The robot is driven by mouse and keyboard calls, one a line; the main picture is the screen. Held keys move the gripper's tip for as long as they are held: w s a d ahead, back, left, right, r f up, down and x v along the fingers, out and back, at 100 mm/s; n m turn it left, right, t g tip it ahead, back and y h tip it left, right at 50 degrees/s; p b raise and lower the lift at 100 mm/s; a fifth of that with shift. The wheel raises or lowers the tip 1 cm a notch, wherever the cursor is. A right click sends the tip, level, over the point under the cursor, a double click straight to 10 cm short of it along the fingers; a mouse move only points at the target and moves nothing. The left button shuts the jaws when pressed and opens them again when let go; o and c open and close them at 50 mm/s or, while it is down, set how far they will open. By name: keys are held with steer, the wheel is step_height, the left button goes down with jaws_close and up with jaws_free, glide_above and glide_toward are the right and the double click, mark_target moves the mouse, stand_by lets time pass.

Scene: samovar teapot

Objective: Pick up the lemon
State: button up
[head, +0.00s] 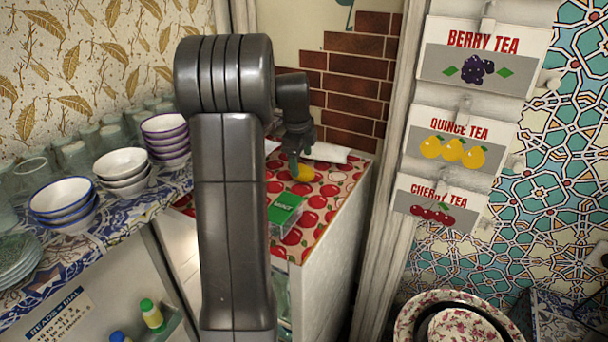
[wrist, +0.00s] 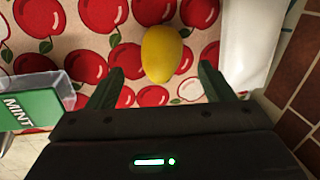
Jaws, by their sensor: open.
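The yellow lemon (wrist: 161,53) lies on the red-apple-patterned cloth (wrist: 110,55) in the wrist view, just beyond the fingertips and roughly midway between them. In the head view the lemon (head: 303,173) shows on the counter, partly behind my gripper (head: 296,160). In the wrist view my gripper (wrist: 165,85) is open and empty, with one green finger on each side and a gap wider than the lemon. It points down toward the cloth. I cannot tell its exact height above the cloth.
A clear box with a green MINT label (wrist: 28,108) stands left of my gripper in the wrist view. A white object (wrist: 250,40) lies close on the right, with the brick wall (wrist: 296,75) beyond. Stacked bowls (head: 66,203) stand on the left shelf in the head view.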

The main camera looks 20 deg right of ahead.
mark_target(302, 166)
steer(key=shift+p+x, duration=0.45)
steer(key=shift+x, duration=1.85)
steer(key=shift+w+d, duration=0.1)
steer(key=shift+w, duration=0.05)
steer(key=c, duration=1.1)
steer(key=shift+o, duration=0.2)
steer(key=shift+r, duration=0.1)
